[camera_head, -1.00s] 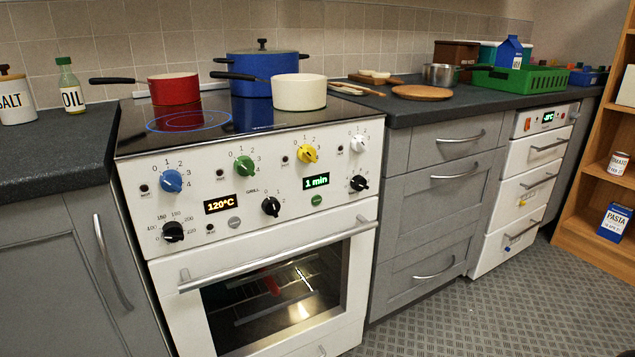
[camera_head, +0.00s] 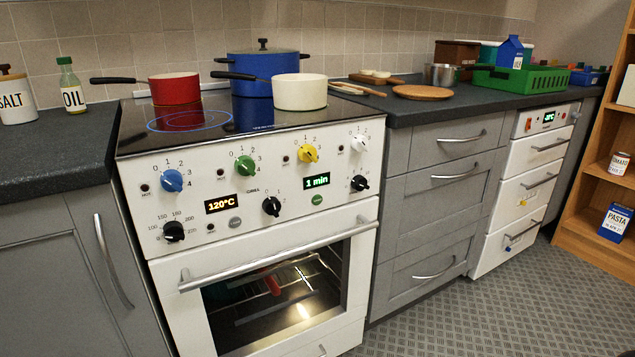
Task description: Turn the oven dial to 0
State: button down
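The white oven (camera_head: 290,258) stands at centre left with its front panel facing me. A black dial (camera_head: 173,231) sits at the panel's lower left, with temperature marks around it; its exact pointer direction is too small to tell. The orange display (camera_head: 221,203) reads 120°C. A black grill dial (camera_head: 271,206) sits right of the display, and another black dial (camera_head: 360,183) is at the far right. Blue (camera_head: 172,181), green (camera_head: 245,166), yellow (camera_head: 308,153) and white (camera_head: 359,143) dials form the upper row. A green display (camera_head: 316,181) reads 1 min. My gripper is not in view.
A bar handle (camera_head: 275,259) sticks out below the dials, above the lit oven window. A red pan (camera_head: 174,89), blue pot (camera_head: 264,75) and white pan (camera_head: 299,93) stand on the hob. The floor (camera_head: 470,318) at front right is clear.

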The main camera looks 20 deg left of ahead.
aim_at(173, 232)
jog(key=u, duration=1.45)
jog(key=k, duration=0.5)
jog(key=z, duration=0.9)
jog(key=i, duration=0.75)
jog(key=u, duration=0.65)
